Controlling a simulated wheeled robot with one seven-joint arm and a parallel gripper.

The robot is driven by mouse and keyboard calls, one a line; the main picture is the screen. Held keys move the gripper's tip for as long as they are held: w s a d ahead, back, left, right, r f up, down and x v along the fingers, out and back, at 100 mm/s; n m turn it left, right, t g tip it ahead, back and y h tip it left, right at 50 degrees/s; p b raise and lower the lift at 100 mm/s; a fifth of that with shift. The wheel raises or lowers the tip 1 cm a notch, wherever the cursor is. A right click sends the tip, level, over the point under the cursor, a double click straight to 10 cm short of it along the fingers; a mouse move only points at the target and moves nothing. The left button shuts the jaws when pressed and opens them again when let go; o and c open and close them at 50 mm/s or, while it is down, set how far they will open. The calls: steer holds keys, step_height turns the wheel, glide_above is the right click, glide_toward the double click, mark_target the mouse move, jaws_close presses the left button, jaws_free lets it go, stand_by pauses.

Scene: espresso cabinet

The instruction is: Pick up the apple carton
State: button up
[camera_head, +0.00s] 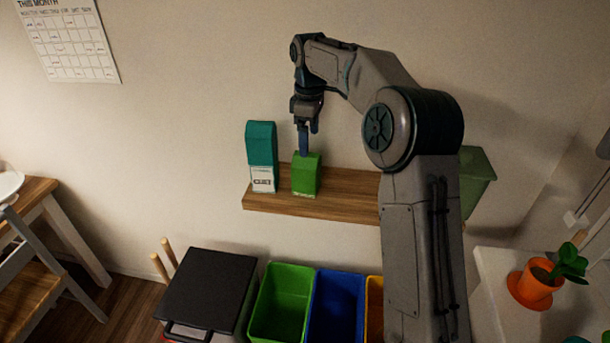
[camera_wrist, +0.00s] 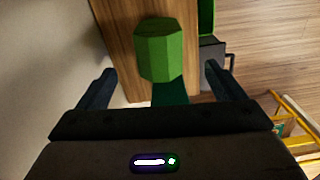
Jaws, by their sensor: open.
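A green carton (camera_head: 306,178), which looks like the apple carton, stands upright on a wooden wall shelf (camera_head: 340,207). No label on it can be read. In the wrist view the green carton (camera_wrist: 160,52) shows ahead, roughly centred between the two dark fingers. My gripper (camera_head: 305,142) points down just above the carton's top, and one finger overlaps the top in the head view. In the wrist view my gripper (camera_wrist: 160,70) is open, with nothing between its fingers. I cannot tell whether a finger touches the carton.
A teal and white carton (camera_head: 261,158) stands close to the left on the shelf. Below are a black-lidded bin (camera_head: 208,288) and open green (camera_head: 282,300) and blue (camera_head: 336,305) bins.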

mark_target(307, 170)
step_height(307, 170, down, 11)
steer(key=shift+a+f+p, duration=0.1)
steer(key=shift+a+p, duration=0.05)
steer(key=shift+p, duration=0.7)
steer(key=c, duration=1.1)
